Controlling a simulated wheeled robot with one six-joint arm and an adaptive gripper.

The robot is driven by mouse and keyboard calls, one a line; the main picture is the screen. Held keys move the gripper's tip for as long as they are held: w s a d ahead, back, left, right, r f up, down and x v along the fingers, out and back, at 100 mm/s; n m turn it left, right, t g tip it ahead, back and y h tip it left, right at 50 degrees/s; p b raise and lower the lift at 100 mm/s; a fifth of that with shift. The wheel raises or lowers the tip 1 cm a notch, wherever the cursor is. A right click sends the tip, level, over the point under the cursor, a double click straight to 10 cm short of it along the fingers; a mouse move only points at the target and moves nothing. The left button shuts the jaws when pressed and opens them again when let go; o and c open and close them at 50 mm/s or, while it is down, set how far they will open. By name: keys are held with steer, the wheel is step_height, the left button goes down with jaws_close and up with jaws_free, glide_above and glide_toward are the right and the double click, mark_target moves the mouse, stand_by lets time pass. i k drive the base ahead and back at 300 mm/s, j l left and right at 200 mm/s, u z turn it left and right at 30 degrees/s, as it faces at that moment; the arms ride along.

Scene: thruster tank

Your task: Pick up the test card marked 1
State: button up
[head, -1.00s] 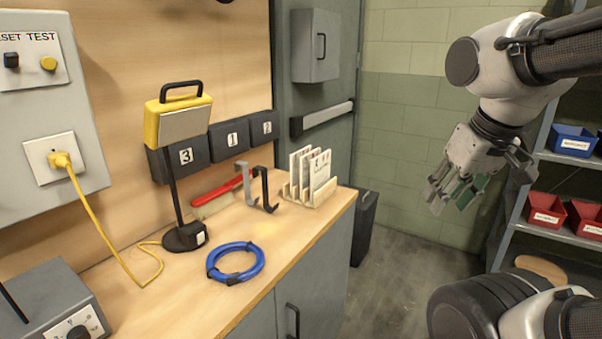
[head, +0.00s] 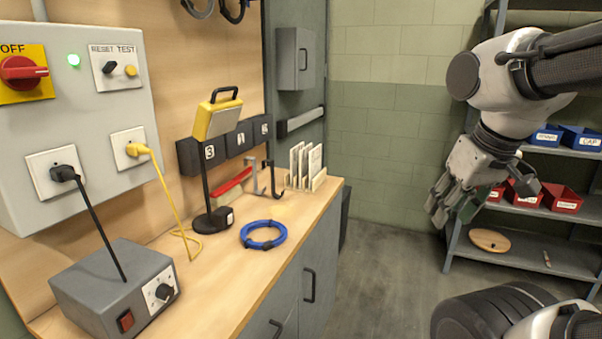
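Several white cards (head: 314,160) stand upright in a light wooden rack (head: 318,181) at the far end of the workbench. Their markings are too small to read, so I cannot tell which card is marked 1. My gripper (head: 450,210) hangs at the right, pointing down and well apart from the rack, with the floor and wall behind it. A dark green patch shows at its fingers; I cannot tell whether it is part of the gripper. The finger gap is not clear.
On the workbench (head: 215,270) are a blue cable coil (head: 263,235), a yellow-headed lamp (head: 217,120), a red-handled brush (head: 234,181), hooks and a grey box (head: 115,285). Numbered black bins (head: 239,139) hang behind. Shelves (head: 570,255) stand right. Floor between is clear.

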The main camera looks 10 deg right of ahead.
mark_target(293, 152)
steer(key=k+j+z, duration=0.15)
steer(key=k+j, duration=0.2)
steer(key=i+u, duration=0.1)
steer(key=u, duration=0.6)
steer(key=i+l+u, duration=0.15)
steer(key=l+u, duration=0.15)
steer(key=i+l+u, duration=0.1)
steer(key=l+u, duration=0.45)
steer(key=i+l+u, duration=0.2)
steer(key=l, duration=1.15)
steer(key=l+u, duration=0.25)
steer(key=l, duration=2.25)
